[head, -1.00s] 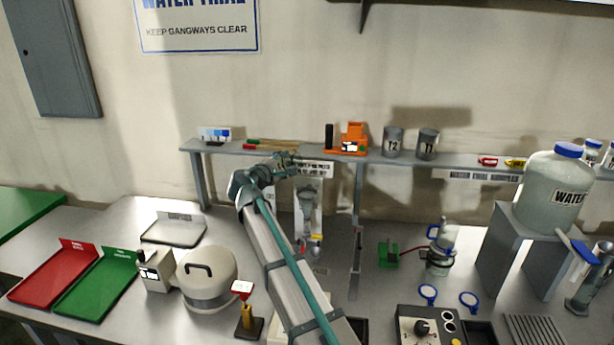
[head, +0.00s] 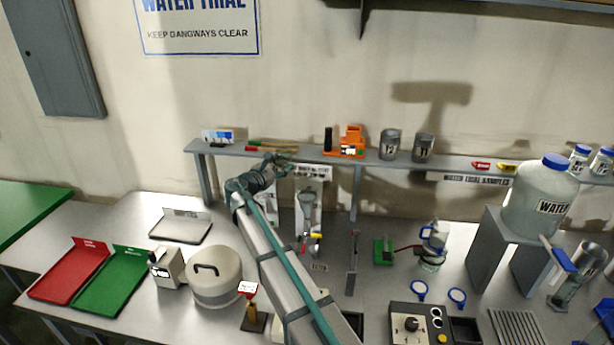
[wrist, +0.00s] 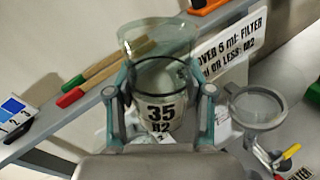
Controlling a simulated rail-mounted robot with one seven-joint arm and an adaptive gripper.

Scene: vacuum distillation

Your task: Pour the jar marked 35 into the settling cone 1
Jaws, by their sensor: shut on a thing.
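A clear jar (wrist: 160,112) with a black "35" on a white label is in the wrist view, between the two fingers of my gripper (wrist: 165,90). The gripper is shut on it. Clear flared glass shows just beyond the jar; I cannot tell whether it is part of the jar. In the head view, my gripper (head: 280,162) is at the shelf's front edge, above the left settling stand (head: 268,208), which my arm partly hides. A glass settling cone (head: 307,200) stands to its right; its round rim (wrist: 256,106) shows right of the jar in the wrist view. Cone numbers are unreadable.
A shelf (head: 400,166) runs behind, with wooden-handled tools (head: 275,148), an orange device (head: 347,145) and two grey cups (head: 389,144). A round lidded pot (head: 215,280) and red and green trays (head: 68,272) are left. A water jug (head: 540,195) stands right.

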